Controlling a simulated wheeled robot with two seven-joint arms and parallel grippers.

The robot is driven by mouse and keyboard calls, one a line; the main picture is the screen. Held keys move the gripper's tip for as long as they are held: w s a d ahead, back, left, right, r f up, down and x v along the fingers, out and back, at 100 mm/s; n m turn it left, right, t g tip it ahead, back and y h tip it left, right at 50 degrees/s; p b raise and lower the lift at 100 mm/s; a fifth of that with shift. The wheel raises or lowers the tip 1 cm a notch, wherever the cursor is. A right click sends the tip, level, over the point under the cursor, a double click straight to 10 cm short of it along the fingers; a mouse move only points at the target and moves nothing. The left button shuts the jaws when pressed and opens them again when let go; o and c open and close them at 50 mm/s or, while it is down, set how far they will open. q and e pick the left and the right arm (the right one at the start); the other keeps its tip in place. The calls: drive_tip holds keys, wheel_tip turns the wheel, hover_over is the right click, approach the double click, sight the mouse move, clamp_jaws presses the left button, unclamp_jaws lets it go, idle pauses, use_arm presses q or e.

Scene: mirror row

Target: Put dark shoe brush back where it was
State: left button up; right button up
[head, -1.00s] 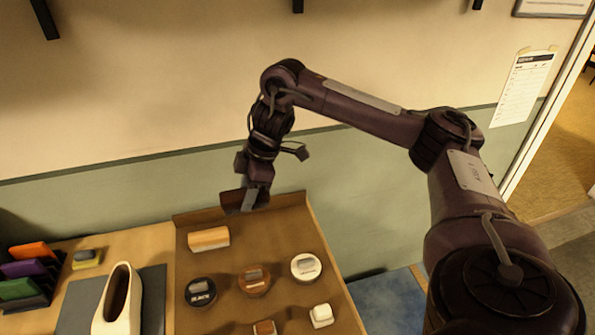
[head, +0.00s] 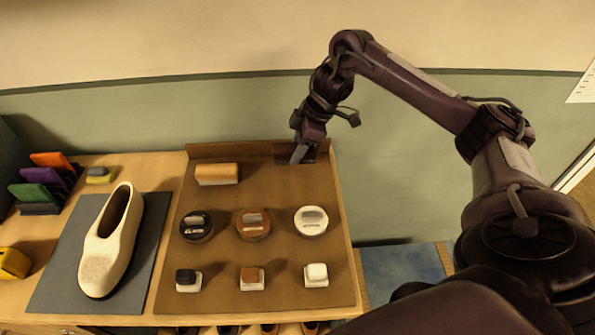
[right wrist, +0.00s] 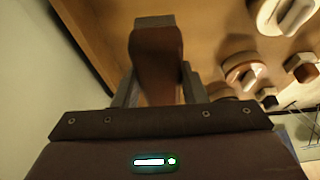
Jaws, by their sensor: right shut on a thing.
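My right gripper (head: 301,155) is at the back right corner of the brown board, shut on the dark shoe brush (head: 282,151). In the right wrist view the brush (right wrist: 157,55) shows as a dark reddish-brown block between the two fingers. Part of the brush is hidden by the gripper in the head view. It is low by the board's (head: 220,255) back rim; I cannot tell whether it touches the board. A light wooden brush (head: 217,174) lies at the back left of the board. My left gripper is not in view.
Three polish tins, black (head: 197,227), brown (head: 253,225) and white (head: 311,221), stand in a row, with three small daubers (head: 252,278) in front. A cream shoe (head: 110,240) rests on a grey mat (head: 50,285) at left. The board between the light brush and my gripper is clear.

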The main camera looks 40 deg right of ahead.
wheel_tip(320, 180, down, 3)
drive_tip(key=shift+a+r, duration=0.1)
drive_tip(key=shift+r, duration=0.05)
wheel_tip(320, 180, down, 4)
drive_tip(key=shift+r+b, duration=0.25)
drive_tip(key=shift+b, duration=0.2)
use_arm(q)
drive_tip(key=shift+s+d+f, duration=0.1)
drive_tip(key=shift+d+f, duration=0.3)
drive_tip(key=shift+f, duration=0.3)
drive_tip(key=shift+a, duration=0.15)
use_arm(e)
drive_tip(key=shift+f, duration=0.15)
drive_tip(key=o, duration=0.9)
drive_tip(key=shift+o, duration=0.2)
drive_tip(key=p+v, duration=0.3)
drive_tip(key=v, duration=0.9)
drive_tip(key=shift+r, duration=0.25)
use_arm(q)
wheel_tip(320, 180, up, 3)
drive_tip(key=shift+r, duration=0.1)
